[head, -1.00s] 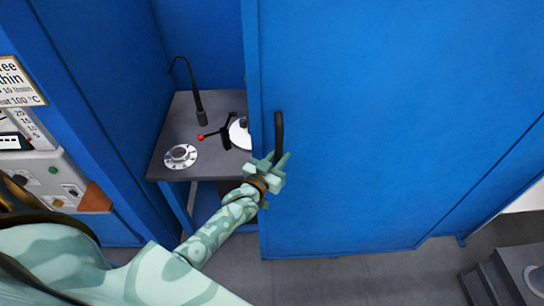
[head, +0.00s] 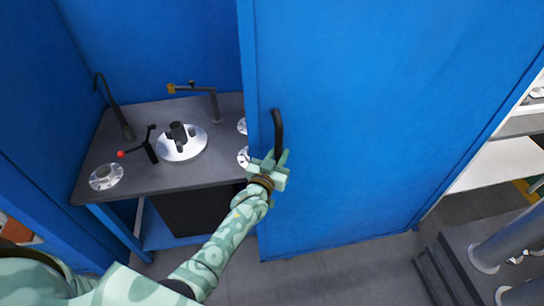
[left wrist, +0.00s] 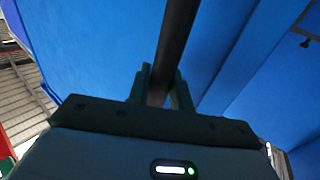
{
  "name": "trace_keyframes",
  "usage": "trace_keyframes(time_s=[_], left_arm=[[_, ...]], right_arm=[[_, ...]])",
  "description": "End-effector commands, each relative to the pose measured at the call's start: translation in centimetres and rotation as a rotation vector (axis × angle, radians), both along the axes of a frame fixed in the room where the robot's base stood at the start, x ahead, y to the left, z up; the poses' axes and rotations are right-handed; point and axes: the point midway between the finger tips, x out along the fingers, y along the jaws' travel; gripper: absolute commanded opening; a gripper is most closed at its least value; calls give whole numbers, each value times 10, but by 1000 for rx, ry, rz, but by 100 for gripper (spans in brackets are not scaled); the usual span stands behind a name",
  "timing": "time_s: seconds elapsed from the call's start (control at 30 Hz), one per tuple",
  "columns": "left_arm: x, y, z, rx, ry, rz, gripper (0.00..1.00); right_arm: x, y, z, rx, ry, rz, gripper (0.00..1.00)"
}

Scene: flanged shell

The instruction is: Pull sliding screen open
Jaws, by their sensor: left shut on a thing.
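The blue sliding screen (head: 350,150) stands partly open, with a wide gap on its left side. Its dark upright handle (head: 279,128) sits near the screen's left edge. My left gripper (head: 270,166) is shut on the lower part of the handle. In the left wrist view the handle (left wrist: 174,45) runs between the two fingers of my left gripper (left wrist: 163,85). My right gripper is not in view.
Grey floor (head: 340,268) lies clear before the screen.

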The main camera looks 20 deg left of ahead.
Motion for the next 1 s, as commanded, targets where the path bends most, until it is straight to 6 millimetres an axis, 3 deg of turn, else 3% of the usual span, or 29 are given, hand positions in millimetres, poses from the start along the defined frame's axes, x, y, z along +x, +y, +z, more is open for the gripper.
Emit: trace_keyframes(time_s=[0.17, 0.5, 0.53, 0.57, 0.87, 1.0], left_arm=[[2, -5, 0, 0, -1, -1, 0], [2, -5, 0, -2, 0, -1, 0], [2, -5, 0, -2, 0, -1, 30], [2, -5, 0, -2, 0, -1, 38], [2, -5, 0, -1, 0, 0, 41], [-11, -4, -1, -1, 1, 0, 41]], right_arm=[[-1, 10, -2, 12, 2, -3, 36], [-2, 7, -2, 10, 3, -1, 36], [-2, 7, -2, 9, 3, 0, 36], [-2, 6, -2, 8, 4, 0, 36], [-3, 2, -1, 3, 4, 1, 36], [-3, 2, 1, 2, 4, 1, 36]])
